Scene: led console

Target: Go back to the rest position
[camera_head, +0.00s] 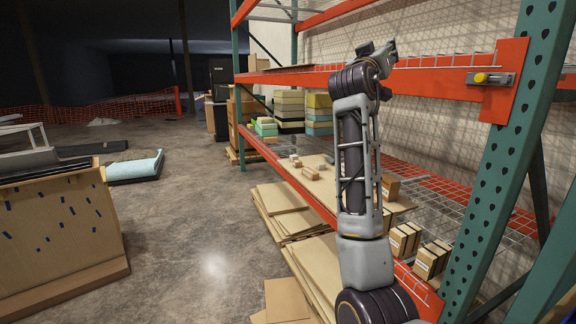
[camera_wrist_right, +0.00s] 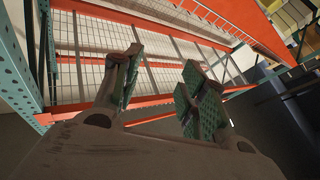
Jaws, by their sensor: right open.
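My right arm rises in front of the rack in the head view, and its gripper (camera_head: 379,56) is at the top, close to the upper orange beam. In the right wrist view my right gripper (camera_wrist_right: 160,92) is open, with its two green-padded fingers apart and nothing between them. Beyond the fingers are the rack's orange beam (camera_wrist_right: 75,106) and wire mesh. My left gripper is not in the head view. No console is recognisable in either view.
A teal rack upright (camera_head: 497,170) stands close on the right, with a grey and yellow device (camera_head: 490,79) on the orange beam beside it. Cartons (camera_head: 432,260) sit on the lower shelf. Flat cardboard (camera_head: 281,199) lies along the rack. The concrete floor (camera_head: 205,225) at centre left is clear.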

